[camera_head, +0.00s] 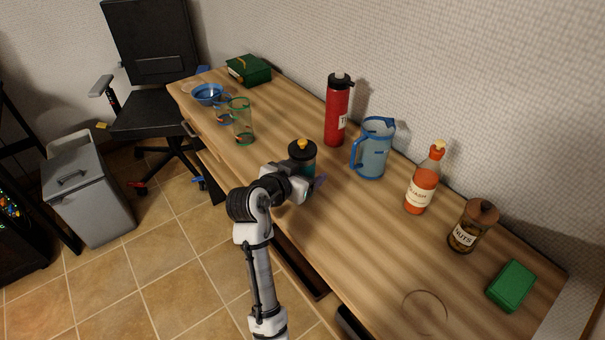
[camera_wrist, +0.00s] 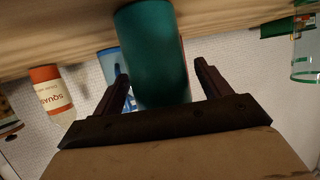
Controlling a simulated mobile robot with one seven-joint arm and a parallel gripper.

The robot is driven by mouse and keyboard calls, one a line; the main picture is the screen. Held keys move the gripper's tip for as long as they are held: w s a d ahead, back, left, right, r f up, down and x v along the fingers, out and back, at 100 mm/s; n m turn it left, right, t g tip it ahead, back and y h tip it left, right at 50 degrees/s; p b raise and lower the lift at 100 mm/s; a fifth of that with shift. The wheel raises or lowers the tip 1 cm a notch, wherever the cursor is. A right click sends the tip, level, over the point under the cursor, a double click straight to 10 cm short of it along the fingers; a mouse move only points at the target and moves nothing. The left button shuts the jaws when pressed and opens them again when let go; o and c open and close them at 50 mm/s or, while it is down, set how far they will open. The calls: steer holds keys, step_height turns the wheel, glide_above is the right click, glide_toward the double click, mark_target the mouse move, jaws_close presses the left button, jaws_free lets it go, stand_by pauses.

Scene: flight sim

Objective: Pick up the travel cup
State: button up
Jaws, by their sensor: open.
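The travel cup (camera_head: 302,152) stands on the wooden desk, with a black lid and an orange-yellow knob on top. Its teal-green body fills the middle of the wrist view (camera_wrist: 153,55). My gripper (camera_head: 316,184) is at the cup's near side in the head view and hides much of its lower body. In the wrist view my gripper (camera_wrist: 163,82) is open, with one dark finger on each side of the cup. A gap shows between each finger and the cup there.
On the wooden desk (camera_head: 350,230), a red bottle (camera_head: 337,112) and a blue pitcher (camera_head: 373,148) stand behind the cup. A green-rimmed glass (camera_head: 241,122) stands to its left. A squash bottle (camera_head: 424,180), nuts jar (camera_head: 470,228) and green box (camera_head: 511,286) are to the right.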

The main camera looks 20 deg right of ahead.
steer(key=shift+c, duration=0.5)
steer(key=c, duration=1.2)
steer(key=shift+c, duration=0.4)
steer(key=shift+r, duration=0.15)
